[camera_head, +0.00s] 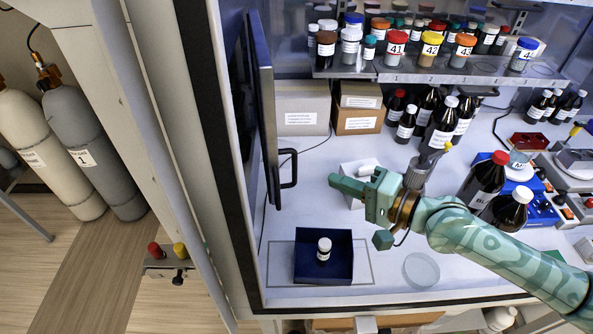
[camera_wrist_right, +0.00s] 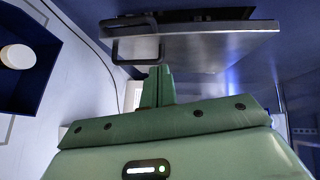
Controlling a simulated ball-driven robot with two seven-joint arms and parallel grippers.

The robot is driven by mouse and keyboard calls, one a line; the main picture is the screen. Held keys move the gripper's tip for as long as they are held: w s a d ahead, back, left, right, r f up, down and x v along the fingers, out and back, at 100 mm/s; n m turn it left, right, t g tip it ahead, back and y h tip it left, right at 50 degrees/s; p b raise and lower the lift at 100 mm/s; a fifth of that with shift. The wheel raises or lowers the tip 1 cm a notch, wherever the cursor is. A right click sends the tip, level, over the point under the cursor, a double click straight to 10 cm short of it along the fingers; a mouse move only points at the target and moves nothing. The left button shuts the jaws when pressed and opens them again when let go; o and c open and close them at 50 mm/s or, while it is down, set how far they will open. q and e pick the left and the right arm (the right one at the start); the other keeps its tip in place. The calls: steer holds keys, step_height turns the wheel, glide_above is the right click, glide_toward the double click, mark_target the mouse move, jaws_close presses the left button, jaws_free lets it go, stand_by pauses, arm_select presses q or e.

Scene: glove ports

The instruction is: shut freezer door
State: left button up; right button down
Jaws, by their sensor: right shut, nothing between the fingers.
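The freezer door (camera_head: 266,110) is a tall dark panel with a grey edge at the left wall of the cabinet, seen nearly edge-on in the head view. It stands ajar, with a dark gap behind it. Its black bar handle (camera_head: 291,170) sticks out to the right. In the right wrist view the door (camera_wrist_right: 215,48) spans the top and its looped handle (camera_wrist_right: 136,48) is just beyond my fingers. My right gripper (camera_head: 336,181) is shut and empty, pointing left at the handle, apart from it in the head view. It also shows in the wrist view (camera_wrist_right: 158,72). My left gripper is out of view.
A dark blue tray (camera_head: 306,276) with a white-capped vial (camera_head: 324,249) lies below the door. Cardboard boxes (camera_head: 303,103) stand behind, and a small white box (camera_head: 352,172) is by my gripper. Brown bottles (camera_head: 437,128) crowd the right. The bench between door and gripper is clear.

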mark_target(277, 170)
steer(key=x, duration=0.3)
steer(key=s+p+x, duration=0.1)
steer(key=x, duration=0.2)
steer(key=a+x, duration=0.1)
steer(key=x, duration=0.2)
steer(key=shift+s+a+f, duration=0.2)
steer(key=shift+a, duration=0.15)
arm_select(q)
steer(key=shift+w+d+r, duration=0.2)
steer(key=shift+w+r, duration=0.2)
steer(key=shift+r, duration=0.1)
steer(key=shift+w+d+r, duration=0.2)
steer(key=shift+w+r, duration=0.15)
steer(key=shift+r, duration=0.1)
arm_select(e)
steer(key=shift+a+f, duration=0.15)
steer(key=shift+f, duration=0.05)
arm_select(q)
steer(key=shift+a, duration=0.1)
